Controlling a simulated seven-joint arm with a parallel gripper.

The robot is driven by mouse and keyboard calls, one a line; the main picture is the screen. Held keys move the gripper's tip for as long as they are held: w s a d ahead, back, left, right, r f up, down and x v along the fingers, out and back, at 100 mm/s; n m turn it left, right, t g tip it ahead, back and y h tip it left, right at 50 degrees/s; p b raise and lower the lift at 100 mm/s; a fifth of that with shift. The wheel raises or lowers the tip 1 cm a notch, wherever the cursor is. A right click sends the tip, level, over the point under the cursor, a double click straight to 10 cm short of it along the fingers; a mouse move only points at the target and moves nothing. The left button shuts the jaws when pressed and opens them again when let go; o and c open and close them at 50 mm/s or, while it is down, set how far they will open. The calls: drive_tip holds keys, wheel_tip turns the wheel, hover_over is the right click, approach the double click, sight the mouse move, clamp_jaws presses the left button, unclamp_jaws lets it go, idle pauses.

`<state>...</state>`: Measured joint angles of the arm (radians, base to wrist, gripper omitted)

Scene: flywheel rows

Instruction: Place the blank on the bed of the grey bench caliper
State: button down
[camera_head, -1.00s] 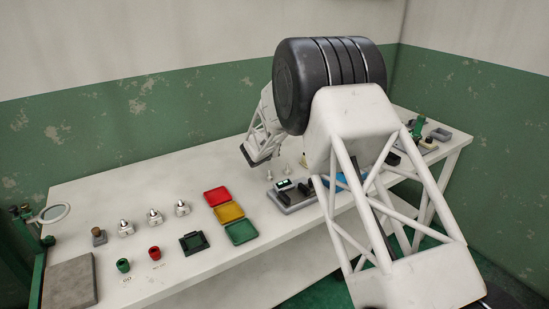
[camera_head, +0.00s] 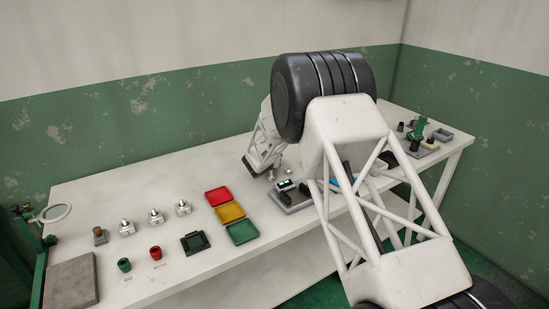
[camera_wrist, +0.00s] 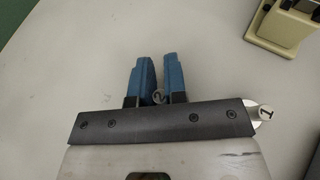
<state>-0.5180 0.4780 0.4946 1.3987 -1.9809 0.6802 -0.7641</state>
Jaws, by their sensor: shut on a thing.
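My gripper (camera_wrist: 160,80) has its two blue fingers close together around a small round piece marked "2" (camera_wrist: 159,97), which I take to be the blank. Most of that piece is hidden by the fingers and the dark plate. The grey bench caliper (camera_head: 291,197), with a lit green display and dark jaws on a grey base, sits on the bench at centre. My gripper is behind and left of it, with its fingers hidden in the head view. A second silvery piece marked "1" (camera_wrist: 264,113) stands right of my gripper plate.
A cream device (camera_wrist: 285,25) is at the upper right of the wrist view. Red (camera_head: 218,196), yellow and green trays lie left of the caliper. Several metal fittings and a magnifier (camera_head: 55,213) are further left. A green-posted device (camera_head: 418,130) stands at the right.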

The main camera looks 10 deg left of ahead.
drive_tip(key=shift+f, duration=0.1)
drive_tip(key=c, duration=1.2)
unclamp_jaws()
drive_tip(key=shift+o, duration=0.2)
drive_tip(key=shift+v, duration=6.05)
